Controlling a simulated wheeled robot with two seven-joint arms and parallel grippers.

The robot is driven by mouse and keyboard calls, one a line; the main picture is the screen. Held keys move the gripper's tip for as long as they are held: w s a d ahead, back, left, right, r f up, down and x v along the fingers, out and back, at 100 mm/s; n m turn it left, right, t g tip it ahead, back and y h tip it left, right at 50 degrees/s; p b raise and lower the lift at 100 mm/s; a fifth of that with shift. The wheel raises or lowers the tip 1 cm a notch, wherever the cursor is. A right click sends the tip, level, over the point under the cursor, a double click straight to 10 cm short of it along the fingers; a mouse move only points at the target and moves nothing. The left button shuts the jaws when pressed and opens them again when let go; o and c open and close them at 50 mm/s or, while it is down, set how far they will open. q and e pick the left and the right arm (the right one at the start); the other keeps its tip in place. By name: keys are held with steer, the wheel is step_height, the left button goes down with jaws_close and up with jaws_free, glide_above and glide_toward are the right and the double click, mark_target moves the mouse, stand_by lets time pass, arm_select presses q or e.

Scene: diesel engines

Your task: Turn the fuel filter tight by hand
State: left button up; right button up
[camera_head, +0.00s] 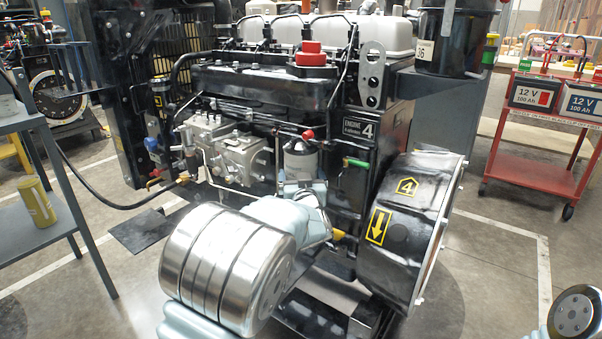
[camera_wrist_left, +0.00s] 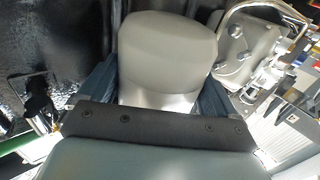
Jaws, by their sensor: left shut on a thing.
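The fuel filter (camera_head: 300,160) is a grey upright canister on the front side of the engine (camera_head: 262,85), below a red knob. In the left wrist view the filter (camera_wrist_left: 167,45) fills the upper middle as a smooth grey cylinder. My left gripper (camera_head: 303,184) reaches the filter's lower part from below and in front. In the left wrist view its two blue-grey jaws (camera_wrist_left: 158,98) lie on either side of the filter, shut on it. The filter's lower end is hidden behind the gripper. My right gripper is not in view.
A black flywheel housing (camera_head: 405,225) with a yellow arrow stands right of my left arm. A green-handled valve (camera_head: 357,162) sits close right of the filter. A grey shelf (camera_head: 30,240) with a yellow can (camera_head: 37,203) stands left. A red battery cart (camera_head: 537,160) stands far right.

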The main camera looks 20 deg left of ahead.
arm_select(q)
steer(key=shift+r, duration=0.3)
steer(key=o, duration=1.3)
steer(key=shift+o, duration=0.2)
steer(key=shift+f, duration=0.25)
steer(key=v, duration=0.5)
steer(key=shift+p, duration=0.35)
steer(key=shift+s+a+f+m+t+h+b, duration=0.15)
steer(key=shift+a+m+h+b, duration=0.4)
steer(key=shift+m+h+b, duration=1.55)
steer(key=shift+w+a+r+m+t+h+b, duration=0.1)
steer(key=shift+a+h+b, duration=0.75)
steer(key=shift+b, duration=2.65)
steer(key=shift+s+a+f+m+t+h+b, duration=0.15)
steer(key=shift+m+h+b, duration=0.85)
steer(key=shift+h+b, duration=1.4)
